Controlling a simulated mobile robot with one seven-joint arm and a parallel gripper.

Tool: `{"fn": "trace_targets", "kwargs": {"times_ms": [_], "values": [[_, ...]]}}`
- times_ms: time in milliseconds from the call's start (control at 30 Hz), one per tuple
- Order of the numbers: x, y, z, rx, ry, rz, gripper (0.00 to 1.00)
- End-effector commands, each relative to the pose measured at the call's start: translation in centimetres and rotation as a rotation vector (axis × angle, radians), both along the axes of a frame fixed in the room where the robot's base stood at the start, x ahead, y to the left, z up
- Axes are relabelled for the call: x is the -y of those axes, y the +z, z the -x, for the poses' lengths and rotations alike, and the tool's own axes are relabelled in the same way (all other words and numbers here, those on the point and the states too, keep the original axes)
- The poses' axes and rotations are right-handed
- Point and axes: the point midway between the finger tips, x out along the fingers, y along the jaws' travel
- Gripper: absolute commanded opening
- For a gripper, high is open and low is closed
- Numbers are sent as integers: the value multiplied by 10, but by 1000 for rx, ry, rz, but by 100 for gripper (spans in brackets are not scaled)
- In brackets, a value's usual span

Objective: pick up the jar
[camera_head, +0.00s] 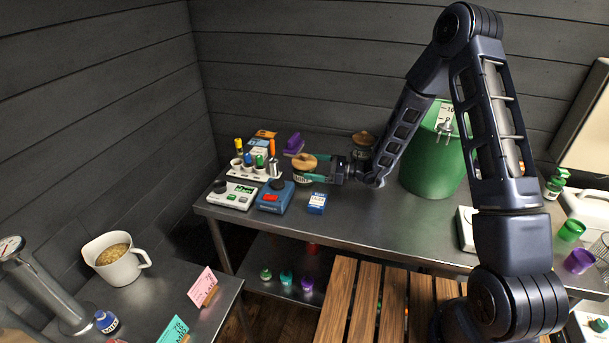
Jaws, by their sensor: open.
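A jar (304,163) with a round wooden lid and a white label stands toward the back left of the steel bench. My gripper (298,165) is open, with one teal finger on the far side of this jar and one on the near side. I cannot tell whether the fingers touch it. Part of the jar's body is hidden by the near finger. A second jar with a wooden lid (364,138) stands further back to the right, partly behind my arm.
The steel bench (350,222) also holds a blue device (275,197), a white scale (231,195), a blue box (317,203), a rack of small bottles (255,171) and a large green bucket (434,165). A purple item (294,143) lies behind the jar. Bare steel lies in front.

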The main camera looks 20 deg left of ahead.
Motion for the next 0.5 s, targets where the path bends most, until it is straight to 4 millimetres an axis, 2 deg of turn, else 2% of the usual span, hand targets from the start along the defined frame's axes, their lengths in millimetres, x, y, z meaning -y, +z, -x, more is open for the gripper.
{"fn": "trace_targets", "kwargs": {"times_ms": [300,500], "values": [[-35,0,3,0,0,0,100],[-40,0,3,-1,-1,0,100]]}}
